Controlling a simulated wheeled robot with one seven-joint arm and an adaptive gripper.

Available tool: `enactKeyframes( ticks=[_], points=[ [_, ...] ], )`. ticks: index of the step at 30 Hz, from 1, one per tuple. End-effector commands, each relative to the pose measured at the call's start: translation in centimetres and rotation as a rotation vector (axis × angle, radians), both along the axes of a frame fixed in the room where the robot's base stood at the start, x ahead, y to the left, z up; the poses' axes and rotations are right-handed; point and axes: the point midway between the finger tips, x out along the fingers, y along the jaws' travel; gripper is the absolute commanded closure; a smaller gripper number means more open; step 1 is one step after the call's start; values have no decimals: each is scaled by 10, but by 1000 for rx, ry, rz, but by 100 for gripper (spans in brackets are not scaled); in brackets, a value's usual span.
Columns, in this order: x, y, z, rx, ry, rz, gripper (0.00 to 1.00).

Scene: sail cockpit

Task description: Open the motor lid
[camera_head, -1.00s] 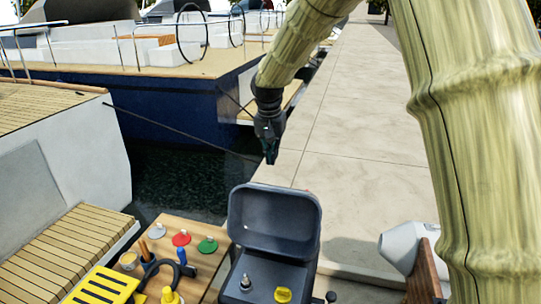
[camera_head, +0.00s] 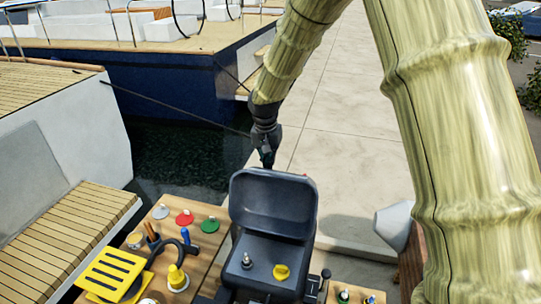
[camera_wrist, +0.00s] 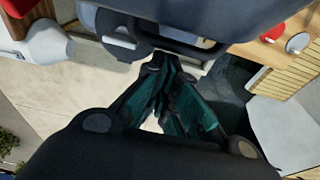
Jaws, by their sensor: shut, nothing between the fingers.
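The motor lid (camera_head: 272,203) is a dark grey shell that stands raised, its hollow inner side facing the head camera. It is tilted up behind the open motor housing (camera_head: 262,262), which shows a yellow cap (camera_head: 281,271) and a small metal fitting (camera_head: 247,260). My gripper (camera_head: 267,164) is shut and empty, just behind the lid's top edge; its tips are partly hidden there. In the wrist view my gripper (camera_wrist: 155,75) points toward the lid's dark outer side (camera_wrist: 200,14). I cannot tell whether it touches the lid.
A wooden board (camera_head: 205,236) with coloured knobs and a yellow slatted part (camera_head: 115,272) is left of the motor. A grey-white rounded thing (camera_head: 394,225) is at the right. Water and a blue-hulled boat (camera_head: 165,95) lie behind left; the stone quay (camera_head: 345,130) is clear.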

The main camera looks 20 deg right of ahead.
Motion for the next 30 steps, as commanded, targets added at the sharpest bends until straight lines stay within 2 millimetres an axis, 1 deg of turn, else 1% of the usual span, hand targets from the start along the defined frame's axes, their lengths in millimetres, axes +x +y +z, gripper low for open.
enactKeyframes(
  ticks=[15,23,30],
  points=[
    [-3,3,0,-9,-12,1,100],
    [-12,10,8,-51,-73,2,100],
    [-27,18,21,-68,-99,0,100]
  ],
)
